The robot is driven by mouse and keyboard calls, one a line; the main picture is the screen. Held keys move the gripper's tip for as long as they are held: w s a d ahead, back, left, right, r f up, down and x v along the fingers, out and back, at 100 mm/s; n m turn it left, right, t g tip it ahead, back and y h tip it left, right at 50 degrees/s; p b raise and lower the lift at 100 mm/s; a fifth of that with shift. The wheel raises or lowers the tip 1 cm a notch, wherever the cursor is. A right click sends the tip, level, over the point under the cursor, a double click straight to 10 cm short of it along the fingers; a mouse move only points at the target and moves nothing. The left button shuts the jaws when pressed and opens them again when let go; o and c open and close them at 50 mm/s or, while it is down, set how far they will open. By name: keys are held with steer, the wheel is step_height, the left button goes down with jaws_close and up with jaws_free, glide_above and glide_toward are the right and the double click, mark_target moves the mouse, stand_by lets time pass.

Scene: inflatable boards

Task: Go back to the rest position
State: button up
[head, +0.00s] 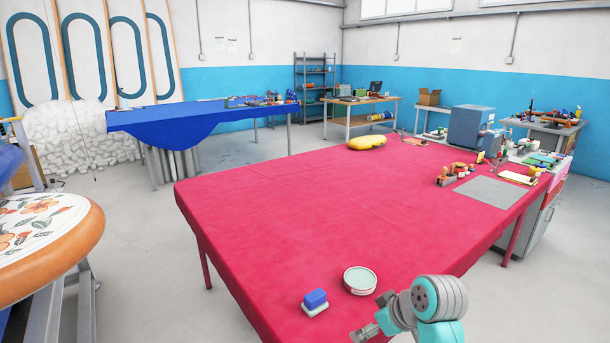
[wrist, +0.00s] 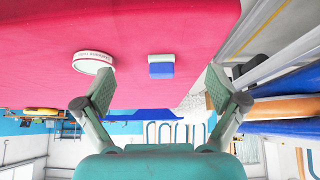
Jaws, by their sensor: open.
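My gripper (wrist: 160,88) is open and empty in the wrist view, its two fingers spread wide. In the head view my gripper (head: 365,333) is at the bottom, low near the front edge of the red-covered table (head: 300,220). A blue block with a white base (head: 315,299) lies on the table, left of and beyond my gripper. A round white tin with a greenish top (head: 360,281) lies just beyond it. In the upside-down wrist view the blue block (wrist: 161,70) shows between the fingers but apart from them, and the tin (wrist: 93,62) is near the left finger.
A yellow object (head: 367,143) lies at the table's far edge. Several small items (head: 455,173) and a grey mat (head: 490,191) are on its right side. The table's middle is clear. A floral orange-edged board (head: 45,232) stands at the left, with open floor between.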

steer(key=s+f+m+t, duration=0.25)
steer(key=s+f, duration=0.55)
steer(key=f, duration=0.6)
steer(key=s+d+f+m+t+h, duration=0.1)
steer(key=s+f, duration=0.2)
steer(key=s, duration=0.4)
steer(key=s+f+m+t+h, duration=0.1)
steer(key=s+f+m, duration=0.15)
steer(key=s, duration=0.35)
steer(key=s+d+r+t+h, duration=0.1)
steer(key=s+d+t, duration=0.1)
steer(key=s, duration=1.2)
steer(key=s+r+m+t, duration=0.1)
steer(key=s+r+t, duration=0.2)
steer(key=s+r, duration=0.8)
steer(key=s, duration=0.3)
steer(key=shift+r+h, duration=0.4)
